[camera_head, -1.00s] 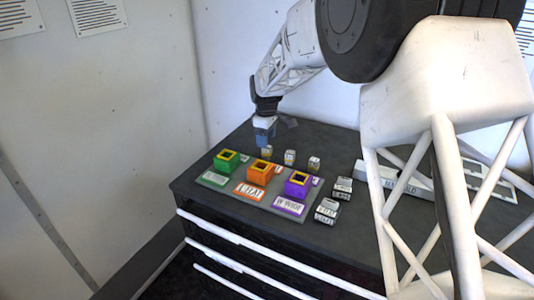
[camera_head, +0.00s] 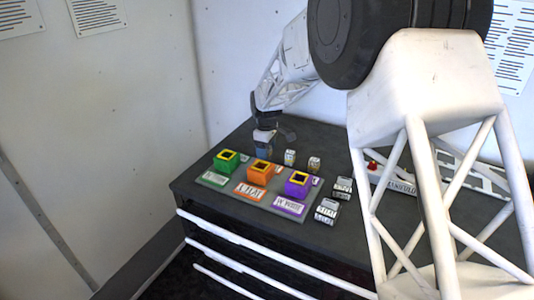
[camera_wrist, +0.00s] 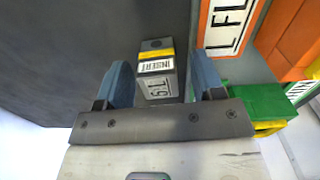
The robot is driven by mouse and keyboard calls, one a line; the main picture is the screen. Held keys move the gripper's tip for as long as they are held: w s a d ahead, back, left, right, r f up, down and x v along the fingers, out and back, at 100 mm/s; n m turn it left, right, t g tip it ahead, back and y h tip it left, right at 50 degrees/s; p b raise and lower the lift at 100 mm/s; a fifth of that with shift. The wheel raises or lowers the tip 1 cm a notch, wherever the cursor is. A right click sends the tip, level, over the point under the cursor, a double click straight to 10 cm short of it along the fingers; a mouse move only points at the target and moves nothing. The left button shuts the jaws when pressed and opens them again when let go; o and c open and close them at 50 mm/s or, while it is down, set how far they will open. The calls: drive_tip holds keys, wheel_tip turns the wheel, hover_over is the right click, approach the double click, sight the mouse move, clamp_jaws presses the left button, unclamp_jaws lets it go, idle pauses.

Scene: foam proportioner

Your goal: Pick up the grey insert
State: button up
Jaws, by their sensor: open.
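A grey insert (camera_wrist: 158,85) with a yellow band and white labels, one reading "INSERT", stands between the two blue fingers of my gripper (camera_wrist: 163,80) in the wrist view. The fingers are open on either side of it, with a gap at the right finger; whether the left one touches cannot be told. In the head view my gripper (camera_head: 265,147) is low over the dark tabletop, behind the orange block, and hides this insert. Two similar small inserts stand to its right, one at the middle (camera_head: 290,157) and one farther right (camera_head: 314,164).
Green (camera_head: 226,161), orange (camera_head: 261,172) and purple (camera_head: 298,184) blocks with yellow-rimmed square openings stand on a labelled grey tray (camera_head: 313,208) in front. Two labelled grey blocks (camera_head: 342,187) (camera_head: 327,211) are right of it. A long labelled grey block (camera_head: 400,184) lies farther right.

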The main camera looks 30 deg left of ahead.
idle(0.4)
drive_tip(key=c, duration=1)
drive_tip(key=shift+c, duration=0.2)
drive_tip(key=shift+r, duration=0.2)
wheel_tip(320, 180, up, 10)
drive_tip(key=shift+f, duration=0.15)
idle(0.4)
drive_tip(key=s+d+r, duration=0.1)
drive_tip(key=s+d, duration=0.1)
drive_tip(key=s, duration=0.4)
drive_tip(key=s+d+r, duration=0.1)
drive_tip(key=s+d, duration=0.1)
drive_tip(key=s, duration=0.4)
drive_tip(key=shift+r+m, duration=0.35)
drive_tip(key=shift+m, duration=0.05)
